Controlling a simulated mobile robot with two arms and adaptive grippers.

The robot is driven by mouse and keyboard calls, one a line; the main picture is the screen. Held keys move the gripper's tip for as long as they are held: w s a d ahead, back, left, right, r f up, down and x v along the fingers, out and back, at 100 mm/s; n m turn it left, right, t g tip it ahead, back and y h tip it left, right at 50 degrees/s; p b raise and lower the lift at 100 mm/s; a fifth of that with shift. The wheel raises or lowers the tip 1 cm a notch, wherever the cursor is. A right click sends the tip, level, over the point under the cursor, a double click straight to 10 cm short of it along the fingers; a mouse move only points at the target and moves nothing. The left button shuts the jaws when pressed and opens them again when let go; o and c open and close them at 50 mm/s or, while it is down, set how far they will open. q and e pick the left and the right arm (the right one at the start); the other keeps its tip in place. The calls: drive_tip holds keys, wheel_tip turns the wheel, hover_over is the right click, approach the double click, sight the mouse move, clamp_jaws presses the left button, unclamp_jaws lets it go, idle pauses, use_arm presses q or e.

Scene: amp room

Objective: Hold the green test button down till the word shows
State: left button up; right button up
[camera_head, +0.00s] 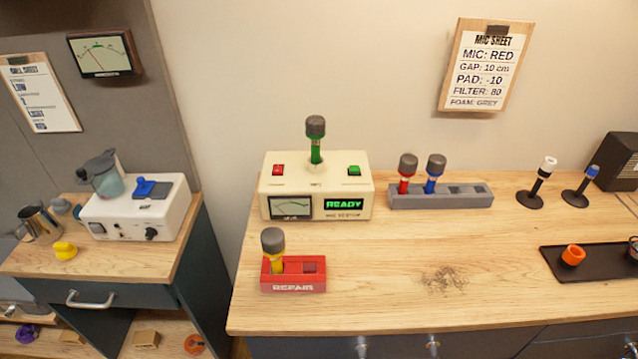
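The cream mic station box (275,185) stands on the right-hand wooden bench, towards its back left. The green test button (354,170) is on its top at the right, with nothing touching it. The display (344,204) on its front reads READY in green. A microphone with a green band (316,140) stands upright in the top of the box. A red button (278,170) is on the top left, and a needle meter (290,208) is on the front left. Neither of my grippers shows in the head view.
A red REPAIR holder (294,283) with a yellow-banded microphone (273,246) stands in front of the box. A grey rack (470,199) with red and blue microphones is to its right. A black tray (590,277) lies farther right. The bench front middle is clear except a dark smudge (441,280).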

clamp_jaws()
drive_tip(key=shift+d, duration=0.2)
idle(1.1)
